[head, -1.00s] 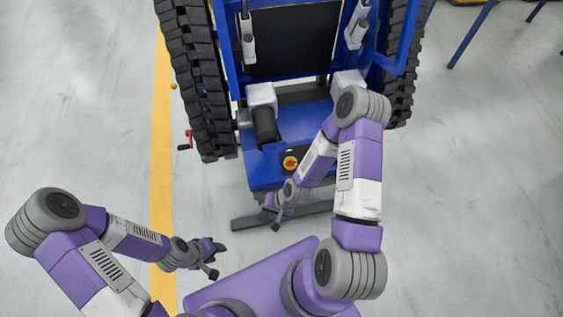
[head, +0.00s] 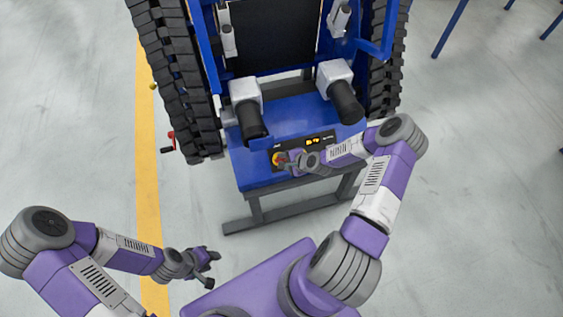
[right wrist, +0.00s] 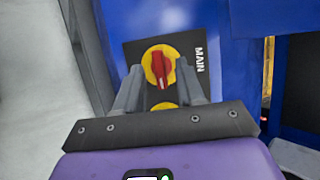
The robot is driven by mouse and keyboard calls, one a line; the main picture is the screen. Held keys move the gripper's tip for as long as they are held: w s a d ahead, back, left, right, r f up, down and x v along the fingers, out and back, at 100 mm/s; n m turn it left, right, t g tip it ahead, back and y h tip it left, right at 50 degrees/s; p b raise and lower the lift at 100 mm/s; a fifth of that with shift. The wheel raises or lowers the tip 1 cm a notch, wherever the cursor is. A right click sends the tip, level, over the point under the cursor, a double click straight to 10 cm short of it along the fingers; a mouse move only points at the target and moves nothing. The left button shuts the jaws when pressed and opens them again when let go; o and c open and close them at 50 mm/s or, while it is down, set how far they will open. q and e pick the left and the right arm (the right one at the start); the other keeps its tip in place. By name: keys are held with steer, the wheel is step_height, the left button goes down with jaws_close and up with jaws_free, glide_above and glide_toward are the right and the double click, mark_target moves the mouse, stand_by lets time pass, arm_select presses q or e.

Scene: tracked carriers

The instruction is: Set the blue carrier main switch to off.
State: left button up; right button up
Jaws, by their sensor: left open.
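The blue carrier (head: 245,176) stands ahead of me, with a dark control panel on its front deck. The main switch (right wrist: 160,66) is a red knob on a round yellow plate, beside the word MAIN. Its red handle runs nearly along my fingers in the right wrist view. In the head view the yellow plate (head: 276,159) is partly covered by my right gripper (head: 284,159). My right gripper's two fingers are apart, one on each side of the knob in the right wrist view; I cannot tell if they touch it. My left gripper (head: 212,268) is open and empty over the floor.
Two black cylinders on white housings (head: 245,90) stand on the deck behind the panel. Black tracks (head: 172,80) flank the carrier. A red crank (head: 171,139) sticks out at its left.

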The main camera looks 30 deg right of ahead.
steer(key=shift+x, duration=1.15)
jaws_close()
